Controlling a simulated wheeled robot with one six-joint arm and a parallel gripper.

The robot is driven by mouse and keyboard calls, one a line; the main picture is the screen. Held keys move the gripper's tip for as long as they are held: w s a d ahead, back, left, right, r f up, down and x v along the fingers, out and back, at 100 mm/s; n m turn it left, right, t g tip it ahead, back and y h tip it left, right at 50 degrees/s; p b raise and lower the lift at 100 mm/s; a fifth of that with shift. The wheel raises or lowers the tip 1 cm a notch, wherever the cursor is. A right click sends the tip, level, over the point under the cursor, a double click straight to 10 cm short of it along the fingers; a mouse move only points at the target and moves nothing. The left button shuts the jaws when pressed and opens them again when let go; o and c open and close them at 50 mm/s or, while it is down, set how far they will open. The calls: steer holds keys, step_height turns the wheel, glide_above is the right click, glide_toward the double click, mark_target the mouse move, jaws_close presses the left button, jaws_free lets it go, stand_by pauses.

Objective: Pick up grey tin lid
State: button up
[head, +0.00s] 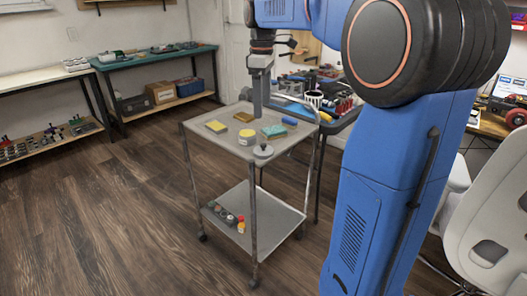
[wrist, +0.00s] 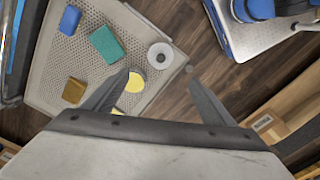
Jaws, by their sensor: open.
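The grey tin lid (head: 263,151) is a round grey disc with a small knob, at the near right corner of the cart's top tray (head: 205,139). In the wrist view the lid (wrist: 160,56) lies flat near the tray's edge, beyond my fingertips. My gripper (wrist: 160,78) is open and empty, its two dark fingers spread apart. In the head view my gripper (head: 257,106) points down above the far part of the tray. The yellow-topped tin (head: 246,136) stands beside the lid; the left finger partly hides it in the wrist view (wrist: 134,83).
The tray also holds a teal sponge (wrist: 106,44), a blue block (wrist: 69,19), a brown block (wrist: 74,90) and a yellow sponge (head: 216,127). A cluttered bench (head: 341,112) stands right behind the cart. The floor left of the cart is clear.

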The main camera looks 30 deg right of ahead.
mark_target(262, 145)
step_height(262, 145, down, 16)
stand_by(0.7)
steer(key=shift+c, duration=0.4)
steer(key=c, duration=1)
